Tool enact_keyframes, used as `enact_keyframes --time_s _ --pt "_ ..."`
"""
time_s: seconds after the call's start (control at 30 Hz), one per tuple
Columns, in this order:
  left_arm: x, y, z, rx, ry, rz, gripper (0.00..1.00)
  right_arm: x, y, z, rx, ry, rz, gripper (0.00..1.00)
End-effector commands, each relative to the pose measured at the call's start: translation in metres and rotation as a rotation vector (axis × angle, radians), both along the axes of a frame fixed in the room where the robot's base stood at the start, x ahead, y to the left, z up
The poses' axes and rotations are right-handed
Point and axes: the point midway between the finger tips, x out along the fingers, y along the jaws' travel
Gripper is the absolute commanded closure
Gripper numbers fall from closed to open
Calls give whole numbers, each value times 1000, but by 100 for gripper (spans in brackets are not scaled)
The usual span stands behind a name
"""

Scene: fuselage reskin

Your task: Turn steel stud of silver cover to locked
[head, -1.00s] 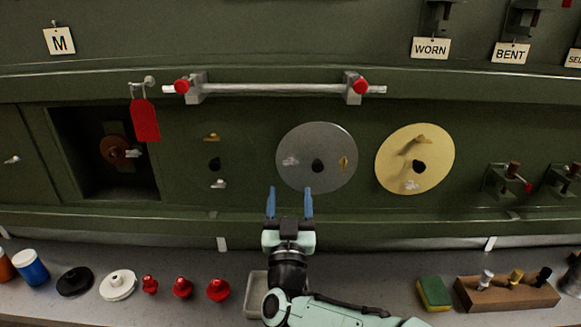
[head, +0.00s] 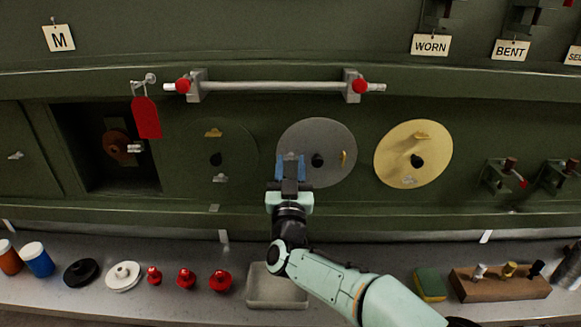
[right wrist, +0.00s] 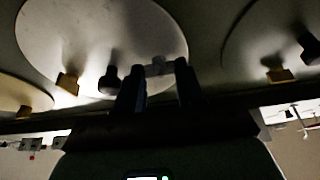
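The silver cover (head: 325,135) is a round grey disc on the green wall. It has a black centre knob (head: 317,160) and a brass stud (head: 343,157) on its right side. My left gripper is not in view.
A gold cover (head: 400,165) is to the right and a green cover (head: 238,150) to the left. A horizontal rail (head: 270,86) with red knobs runs above. The shelf below holds red knobs, a grey tray (head: 275,298) and a sponge (head: 432,287).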

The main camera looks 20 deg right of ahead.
Motion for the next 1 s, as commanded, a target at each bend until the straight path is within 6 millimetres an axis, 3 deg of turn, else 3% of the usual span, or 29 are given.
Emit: enact_keyframes --time_s 0.47,1.0 --pt "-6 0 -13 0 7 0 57 0 1 -2 109 -31 0 93" --pt "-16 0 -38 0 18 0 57 2 5 0 573 -164 3 93"
